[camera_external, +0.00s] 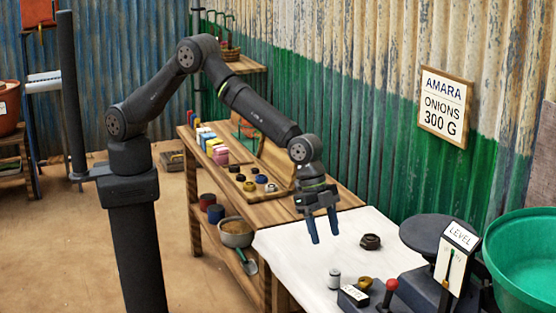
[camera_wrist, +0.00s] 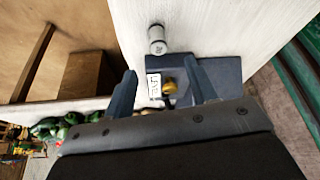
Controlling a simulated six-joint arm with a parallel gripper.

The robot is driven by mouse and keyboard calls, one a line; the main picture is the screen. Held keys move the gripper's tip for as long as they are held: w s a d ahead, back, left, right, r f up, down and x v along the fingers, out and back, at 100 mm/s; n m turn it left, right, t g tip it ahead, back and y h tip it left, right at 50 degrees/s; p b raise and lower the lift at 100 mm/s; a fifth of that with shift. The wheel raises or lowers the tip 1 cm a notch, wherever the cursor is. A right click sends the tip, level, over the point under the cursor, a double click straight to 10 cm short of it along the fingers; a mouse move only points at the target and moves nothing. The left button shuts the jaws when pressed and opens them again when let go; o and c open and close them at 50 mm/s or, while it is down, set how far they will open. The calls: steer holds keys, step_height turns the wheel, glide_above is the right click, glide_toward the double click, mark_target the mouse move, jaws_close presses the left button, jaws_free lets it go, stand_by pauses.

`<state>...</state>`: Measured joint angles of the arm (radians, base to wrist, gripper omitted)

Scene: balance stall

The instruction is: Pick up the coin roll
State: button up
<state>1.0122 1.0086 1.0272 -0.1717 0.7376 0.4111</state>
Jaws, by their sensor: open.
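The coin roll appears to be the small pale grey cylinder with a darker end (camera_external: 334,279), standing on the white-topped table left of the balance. It also shows in the wrist view (camera_wrist: 157,40), a little beyond my fingertips and roughly centred between them. My gripper (camera_external: 325,239) is open and empty, above the white tabletop and apart from the cylinder. In the wrist view, both fingers of my gripper (camera_wrist: 162,68) are spread, with nothing between their tips.
The balance's dark base with a white card (camera_external: 354,293) and a brass piece (camera_external: 365,283) is close beside the cylinder. A red-knobbed lever (camera_external: 391,286), dark pan (camera_external: 436,234) and green bowl (camera_external: 522,258) stand right. A dark ring-like weight (camera_external: 371,241) lies behind. Tabletop between is clear.

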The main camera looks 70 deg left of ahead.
mark_target(333, 270)
steer(key=x, duration=0.7)
steer(key=shift+d+f, duration=0.1)
steer(key=shift+d+x, duration=0.2)
steer(key=shift+x, duration=1.1)
steer(key=shift+d+x, duration=0.2)
steer(key=shift+x, duration=1.15)
steer(key=shift+s+r, duration=0.1)
steer(key=shift+r, duration=0.1)
steer(key=shift+c, duration=0.4)
jaws_close()
